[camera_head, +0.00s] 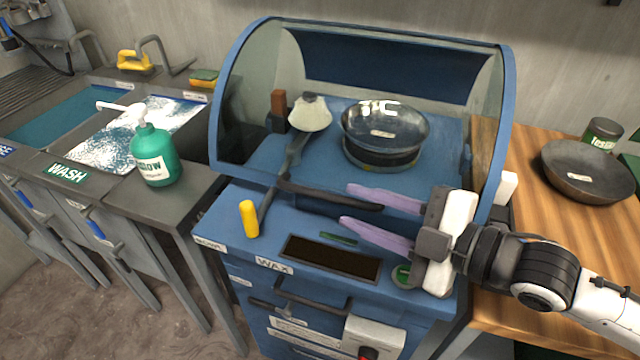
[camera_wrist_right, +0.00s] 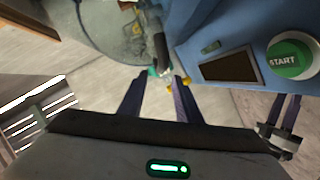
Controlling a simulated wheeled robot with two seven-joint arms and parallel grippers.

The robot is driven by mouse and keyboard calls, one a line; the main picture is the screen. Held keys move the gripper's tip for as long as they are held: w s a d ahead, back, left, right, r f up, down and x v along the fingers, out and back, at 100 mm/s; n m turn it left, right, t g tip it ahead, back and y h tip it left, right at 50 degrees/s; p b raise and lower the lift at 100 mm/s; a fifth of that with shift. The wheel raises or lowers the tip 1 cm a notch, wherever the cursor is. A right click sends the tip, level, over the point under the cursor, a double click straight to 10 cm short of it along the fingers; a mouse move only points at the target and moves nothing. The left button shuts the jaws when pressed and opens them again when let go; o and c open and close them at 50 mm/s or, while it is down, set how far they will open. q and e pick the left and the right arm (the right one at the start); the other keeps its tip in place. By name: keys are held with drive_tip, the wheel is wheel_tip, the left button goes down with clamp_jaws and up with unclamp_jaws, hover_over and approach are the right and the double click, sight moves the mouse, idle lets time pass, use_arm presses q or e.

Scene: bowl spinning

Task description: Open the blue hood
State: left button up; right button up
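The blue hood (camera_head: 232,70) is a curved clear cover with a blue frame, down over the blue machine. Its dark bar handle (camera_head: 330,195) runs along the lower front edge. My right gripper (camera_head: 345,207) is open, its two purple fingers apart at the handle's right end. The handle's end (camera_wrist_right: 162,48) shows ahead of these fingers (camera_wrist_right: 157,95) in the right wrist view; I cannot tell whether they touch it. My left gripper (camera_wrist_right: 285,105) is outside the head view. It shows small at the right of the wrist view, with its fingers apart.
A yellow knob (camera_head: 249,218) stands at the front left. A green bottle (camera_head: 155,155) stands left; a wooden counter (camera_head: 530,250) with a dark bowl (camera_head: 585,172) is at right.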

sight(331, 198)
drive_tip(key=x, duration=0.8)
drive_tip(key=shift+w+a+p, duration=0.1)
drive_tip(key=shift+a+p, duration=0.1)
drive_tip(key=shift+p, duration=0.1)
clamp_jaws()
